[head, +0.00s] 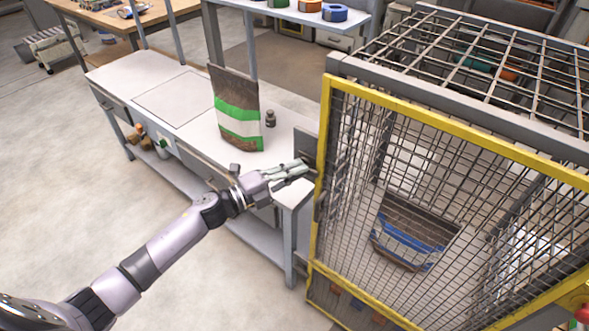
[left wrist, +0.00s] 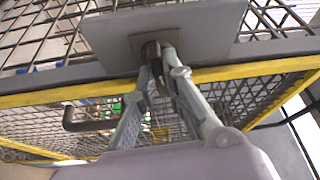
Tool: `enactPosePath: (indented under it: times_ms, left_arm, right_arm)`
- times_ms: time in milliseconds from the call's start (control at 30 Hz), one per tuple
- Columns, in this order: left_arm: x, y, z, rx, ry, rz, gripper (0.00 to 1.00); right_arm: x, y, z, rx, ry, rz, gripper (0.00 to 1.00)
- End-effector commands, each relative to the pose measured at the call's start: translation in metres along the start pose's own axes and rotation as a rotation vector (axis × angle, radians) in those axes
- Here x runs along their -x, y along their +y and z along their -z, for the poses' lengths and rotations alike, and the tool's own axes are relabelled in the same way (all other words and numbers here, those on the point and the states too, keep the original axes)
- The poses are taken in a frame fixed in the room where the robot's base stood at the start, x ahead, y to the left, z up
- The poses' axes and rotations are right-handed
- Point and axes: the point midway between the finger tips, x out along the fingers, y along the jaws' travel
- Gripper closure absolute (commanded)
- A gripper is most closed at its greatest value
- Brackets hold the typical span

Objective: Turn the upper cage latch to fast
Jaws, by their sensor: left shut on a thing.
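The upper cage latch is a dark part (left wrist: 155,72) in front of a grey plate (left wrist: 185,32) on the cage's yellow-edged frame. My left gripper (left wrist: 160,60) is shut on the latch, with one finger on each side of it. In the head view my left gripper (head: 303,168) reaches the upper left edge of the yellow cage door (head: 322,130), just below the grey plate (head: 306,146). The fingers hide most of the latch there, and I cannot tell its exact turn. My right gripper is not in view.
A dark bent handle (left wrist: 88,122) sticks out near the fingers. The workbench (head: 190,135) behind my arm carries a green-and-white-banded bag (head: 237,118) and a small dark weight (head: 270,118). A blue-banded bag (head: 408,235) stands behind the cage mesh.

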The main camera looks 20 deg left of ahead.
Motion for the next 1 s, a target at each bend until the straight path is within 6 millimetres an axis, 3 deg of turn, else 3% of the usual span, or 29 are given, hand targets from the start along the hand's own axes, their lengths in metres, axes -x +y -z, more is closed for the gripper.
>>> enactPosePath:
  times_ms: [300, 833, 867, 1000]
  left_arm:
    - [-0.0016, -0.0048, 0.0000, -0.108, 0.000, -0.037, 1.00]
    - [-0.0016, -0.0036, 0.0001, -0.127, 0.000, -0.045, 1.00]
    - [-0.0015, -0.0035, 0.0001, -0.127, 0.000, -0.045, 0.88]
    - [-0.0014, -0.0031, 0.0001, -0.126, 0.000, -0.046, 0.79]
  right_arm:
    - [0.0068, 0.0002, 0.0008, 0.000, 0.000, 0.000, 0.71]
    - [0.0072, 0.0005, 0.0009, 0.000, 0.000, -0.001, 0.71]
    - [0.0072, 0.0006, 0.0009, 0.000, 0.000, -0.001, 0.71]
    - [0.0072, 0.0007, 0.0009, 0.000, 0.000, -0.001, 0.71]
